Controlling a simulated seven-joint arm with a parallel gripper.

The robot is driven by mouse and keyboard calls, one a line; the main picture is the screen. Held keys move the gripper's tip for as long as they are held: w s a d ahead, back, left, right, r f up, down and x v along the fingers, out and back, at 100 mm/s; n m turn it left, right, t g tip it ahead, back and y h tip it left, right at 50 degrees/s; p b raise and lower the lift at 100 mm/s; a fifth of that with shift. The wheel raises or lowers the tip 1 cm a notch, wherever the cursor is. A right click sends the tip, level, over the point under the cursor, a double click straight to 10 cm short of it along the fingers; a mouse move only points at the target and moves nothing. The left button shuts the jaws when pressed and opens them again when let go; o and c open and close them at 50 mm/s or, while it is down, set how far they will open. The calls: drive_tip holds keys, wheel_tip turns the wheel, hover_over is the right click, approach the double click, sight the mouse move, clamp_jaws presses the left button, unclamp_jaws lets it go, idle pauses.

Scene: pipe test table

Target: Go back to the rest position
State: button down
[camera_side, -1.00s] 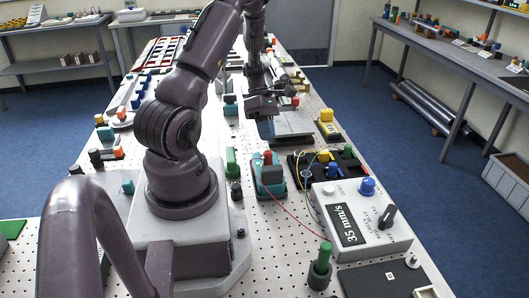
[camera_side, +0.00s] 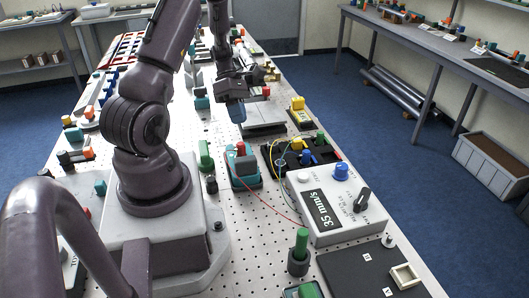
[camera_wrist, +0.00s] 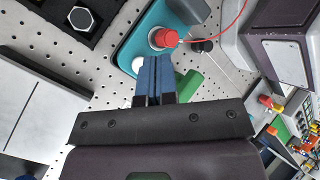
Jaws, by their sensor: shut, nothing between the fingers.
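My gripper (camera_side: 237,112) is held above the perforated table, beyond the teal button box (camera_side: 246,177) in the side view. Its blue fingers are together with nothing between them; this also shows in the wrist view (camera_wrist: 153,62). In the wrist view the teal box (camera_wrist: 128,50) with its red button (camera_wrist: 163,38) lies just past the fingertips. The fingers seem apart from the box. My arm is bent, reaching out over the table. No marker of the rest position is visible.
A grey plate (camera_side: 264,128) lies right of the gripper. A black tray with yellow and blue parts (camera_side: 283,164) and a grey control box reading "35 mm/s" (camera_side: 333,207) stand nearer. A green peg (camera_side: 301,243) stands at the front. A red wire crosses the table.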

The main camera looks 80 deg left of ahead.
drive_tip(key=shift+s+f+m, duration=0.1)
drive_tip(key=shift+m, duration=0.4)
drive_tip(key=d+r+m+t+y, duration=0.4)
drive_tip(key=d+r+m+y, duration=0.3)
drive_tip(key=d+r+m, duration=1.6)
drive_tip(key=d+m, duration=0.3)
drive_tip(key=m, duration=0.2)
